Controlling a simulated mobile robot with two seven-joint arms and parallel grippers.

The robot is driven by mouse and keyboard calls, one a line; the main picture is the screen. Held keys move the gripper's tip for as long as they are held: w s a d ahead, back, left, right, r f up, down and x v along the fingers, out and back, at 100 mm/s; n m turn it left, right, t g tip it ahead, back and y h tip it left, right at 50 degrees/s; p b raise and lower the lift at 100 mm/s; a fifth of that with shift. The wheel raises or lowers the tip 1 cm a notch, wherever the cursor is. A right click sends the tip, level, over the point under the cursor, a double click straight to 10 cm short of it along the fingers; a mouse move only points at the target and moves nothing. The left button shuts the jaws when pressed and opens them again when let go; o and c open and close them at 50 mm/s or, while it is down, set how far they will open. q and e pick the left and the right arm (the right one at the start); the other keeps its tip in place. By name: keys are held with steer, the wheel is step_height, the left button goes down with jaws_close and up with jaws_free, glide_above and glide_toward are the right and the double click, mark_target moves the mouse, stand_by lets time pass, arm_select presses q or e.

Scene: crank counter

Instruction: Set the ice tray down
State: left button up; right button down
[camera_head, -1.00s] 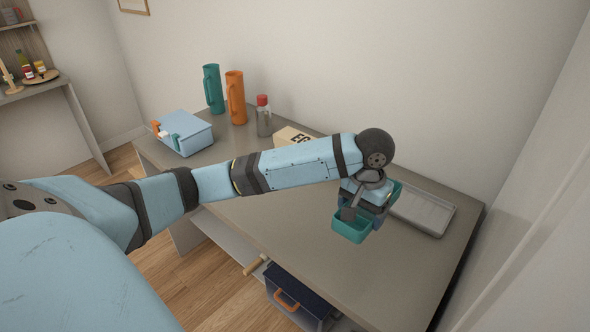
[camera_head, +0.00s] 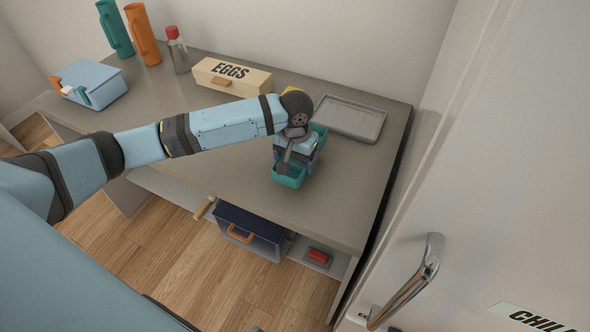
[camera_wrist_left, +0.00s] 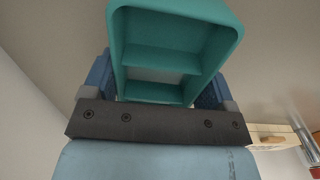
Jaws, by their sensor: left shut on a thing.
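The teal ice tray (camera_head: 289,176) is in my left gripper (camera_head: 298,152), over the front right part of the grey counter (camera_head: 225,155). In the left wrist view the tray (camera_wrist_left: 165,60) shows its open compartments, which look empty. The blue fingers of my left gripper stand on both sides of it, shut on it. In the head view my wrist hides the middle of the tray, and I cannot tell whether its underside touches the counter. My right gripper is not in view.
A grey shallow tray (camera_head: 350,118) lies behind and right of the gripper. An egg box (camera_head: 232,77), a red-capped bottle (camera_head: 178,52), two jugs (camera_head: 143,35) and a blue box (camera_head: 92,82) stand farther left. A door with a handle (camera_head: 410,285) is at right. Counter left of the gripper is clear.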

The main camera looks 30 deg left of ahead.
mark_target(296, 166)
arm_select(q)
step_height(296, 166, down, 4)
steer(key=shift+f, duration=0.15)
stand_by(0.3)
steer(key=o, duration=0.9)
steer(key=shift+f, duration=0.1)
steer(key=shift+c, duration=0.2)
steer(key=shift+r, duration=0.25)
step_height(296, 166, up, 12)
steer(key=shift+f, duration=0.15)
